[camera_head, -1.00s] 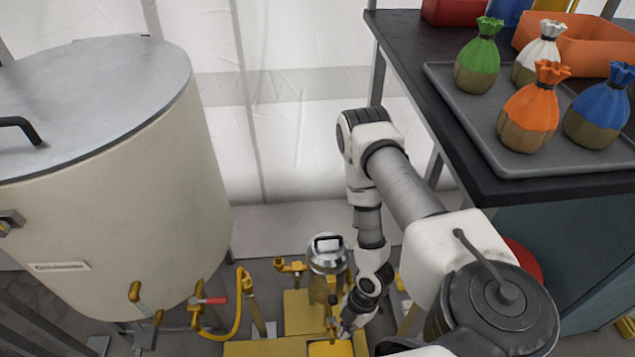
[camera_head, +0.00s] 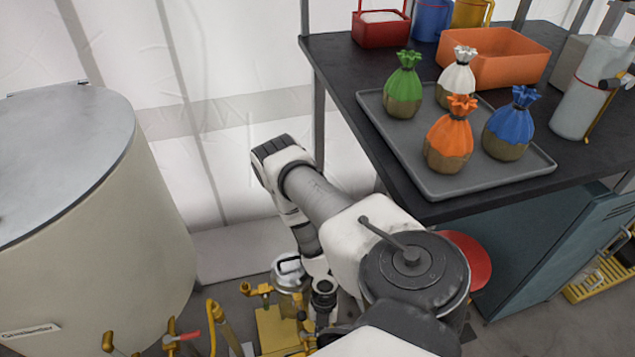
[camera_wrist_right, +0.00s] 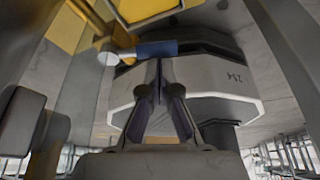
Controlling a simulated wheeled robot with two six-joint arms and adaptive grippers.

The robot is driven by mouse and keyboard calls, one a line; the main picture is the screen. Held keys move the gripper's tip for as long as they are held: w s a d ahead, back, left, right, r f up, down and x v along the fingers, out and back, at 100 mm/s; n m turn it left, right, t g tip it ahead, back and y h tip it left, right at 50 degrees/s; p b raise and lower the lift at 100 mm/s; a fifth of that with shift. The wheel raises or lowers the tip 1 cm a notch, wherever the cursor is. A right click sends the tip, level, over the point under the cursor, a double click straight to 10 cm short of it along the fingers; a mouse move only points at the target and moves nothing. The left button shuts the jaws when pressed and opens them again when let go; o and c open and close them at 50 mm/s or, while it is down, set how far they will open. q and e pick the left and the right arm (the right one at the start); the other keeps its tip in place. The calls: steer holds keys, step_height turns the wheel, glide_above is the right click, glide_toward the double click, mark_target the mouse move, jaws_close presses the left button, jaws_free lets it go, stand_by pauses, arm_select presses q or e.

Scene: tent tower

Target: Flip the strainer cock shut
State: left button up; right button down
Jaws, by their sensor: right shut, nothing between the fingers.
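In the right wrist view, a small cock with a blue handle (camera_wrist_right: 155,49) sits on a yellow fitting (camera_wrist_right: 115,45). My right gripper (camera_wrist_right: 158,85) is shut and empty, its fingertips close below the blue handle; I cannot tell whether they touch it. In the head view, a rounded metal vessel (camera_head: 289,274) stands among brass pipework at the bottom, partly hidden by my right arm; I cannot tell if it is the strainer. My right gripper is hidden there. My left gripper is not in view.
A large cream tank (camera_head: 95,215) stands at the left, with a red-handled valve (camera_head: 189,335) near it. A dark table (camera_head: 345,75) at the right holds a grey tray (camera_head: 380,130) of several tied bags and an orange bin (camera_head: 495,60). A teal cabinet (camera_head: 545,260) stands below.

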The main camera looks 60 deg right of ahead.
steer(key=shift+w, duration=0.15)
steer(key=shift+w+a, duration=0.35)
steer(key=shift+w, duration=0.2)
steer(key=shift+w+r, duration=0.1)
steer(key=shift+w, duration=0.05)
steer(key=s+v, duration=0.1)
steer(key=v, duration=0.7)
steer(key=shift+w+d, duration=0.15)
steer(key=shift+w, duration=0.05)
steer(key=shift+s, duration=0.1)
stand_by(0.4)
